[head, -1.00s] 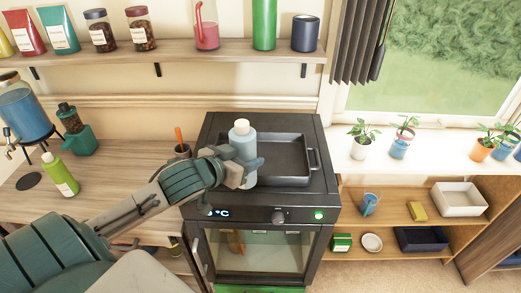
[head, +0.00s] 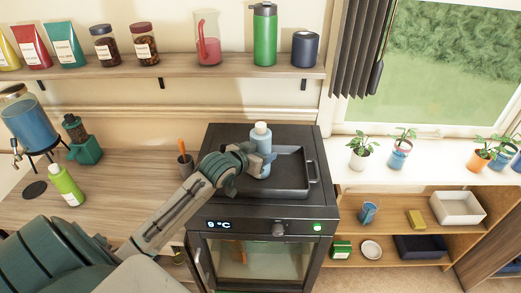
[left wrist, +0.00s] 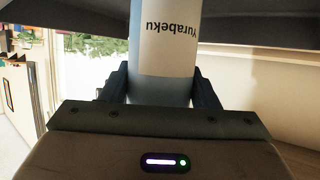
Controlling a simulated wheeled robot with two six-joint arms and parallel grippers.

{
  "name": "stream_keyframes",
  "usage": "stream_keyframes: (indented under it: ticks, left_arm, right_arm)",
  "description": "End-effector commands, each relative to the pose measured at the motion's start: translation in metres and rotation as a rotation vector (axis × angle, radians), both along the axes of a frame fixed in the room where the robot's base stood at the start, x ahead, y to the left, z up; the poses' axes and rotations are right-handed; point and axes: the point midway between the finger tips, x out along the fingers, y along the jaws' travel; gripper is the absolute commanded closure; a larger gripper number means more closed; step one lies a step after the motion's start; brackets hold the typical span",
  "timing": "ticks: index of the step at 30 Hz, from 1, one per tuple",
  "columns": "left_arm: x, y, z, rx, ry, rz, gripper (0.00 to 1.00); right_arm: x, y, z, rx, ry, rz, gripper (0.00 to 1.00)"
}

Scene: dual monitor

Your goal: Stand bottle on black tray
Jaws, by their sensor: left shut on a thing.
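A pale blue bottle (head: 261,140) with a white cap is upright over the left part of the black tray (head: 290,186), which lies on top of the black oven. My left gripper (head: 254,160) is shut around the bottle's body. In the left wrist view the bottle (left wrist: 165,50) stands between the two fingers (left wrist: 162,88), its white label reading upside down. The arm hides part of the tray's left side. I cannot tell whether the bottle's base touches the tray. My right gripper is not in view.
The black oven (head: 262,215) has a display and knob on its front. A shelf (head: 150,68) runs above. The tray's right half is clear.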

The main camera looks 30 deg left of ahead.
Motion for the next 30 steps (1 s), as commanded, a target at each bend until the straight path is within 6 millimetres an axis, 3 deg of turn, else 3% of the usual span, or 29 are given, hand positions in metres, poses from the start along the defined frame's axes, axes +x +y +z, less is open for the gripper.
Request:
stream_keyframes:
  ticks: [10,11,13,14,24,30]
  left_arm:
    - [0.000,0.000,-0.002,0.000,-0.004,-0.001,0.82]
    - [0.000,0.000,-0.003,0.000,-0.002,0.000,0.39]
    - [0.000,0.000,-0.002,0.001,-0.002,0.000,0.25]
    - [0.000,0.000,-0.002,0.001,-0.002,0.000,0.23]
    - [-0.001,0.000,0.000,0.002,-0.002,-0.001,0.23]
    - [-0.024,0.002,0.007,0.007,-0.001,-0.003,0.23]
  right_arm:
    - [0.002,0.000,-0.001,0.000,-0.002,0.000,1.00]
    - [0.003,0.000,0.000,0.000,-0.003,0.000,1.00]
    - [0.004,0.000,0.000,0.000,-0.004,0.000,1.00]
    - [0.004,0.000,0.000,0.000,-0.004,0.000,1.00]
    - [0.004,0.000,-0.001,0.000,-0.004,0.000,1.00]
    - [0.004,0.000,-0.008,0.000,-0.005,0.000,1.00]
